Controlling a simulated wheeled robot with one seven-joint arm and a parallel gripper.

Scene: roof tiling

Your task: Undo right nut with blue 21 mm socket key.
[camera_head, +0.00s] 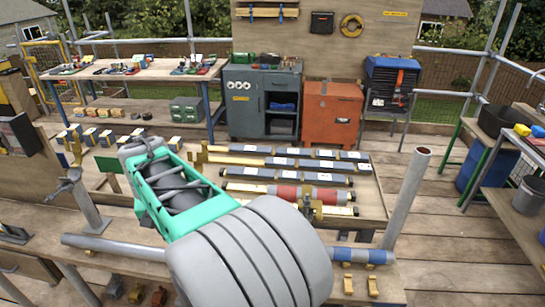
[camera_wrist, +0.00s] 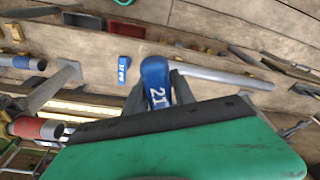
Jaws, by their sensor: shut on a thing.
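The blue 21 mm socket key (camera_wrist: 156,72) shows in the wrist view, with its blue end marked "21" towards the camera. My gripper (camera_wrist: 158,98) is shut on it, with a dark finger on either side. The key's socket end is hidden behind its blue end. The wooden bench lies beyond the key. I cannot make out the right nut in either view. In the head view my arm fills the lower middle, and I cannot make out the fingers or the key there.
A grey pipe (camera_wrist: 225,76) lies right of the key in the wrist view, and a small blue block (camera_wrist: 123,68) lies to its left. In the head view a blue-sleeved pipe (camera_head: 360,256) lies at the front and a grey post (camera_head: 406,195) stands behind it. Open decking lies to the right.

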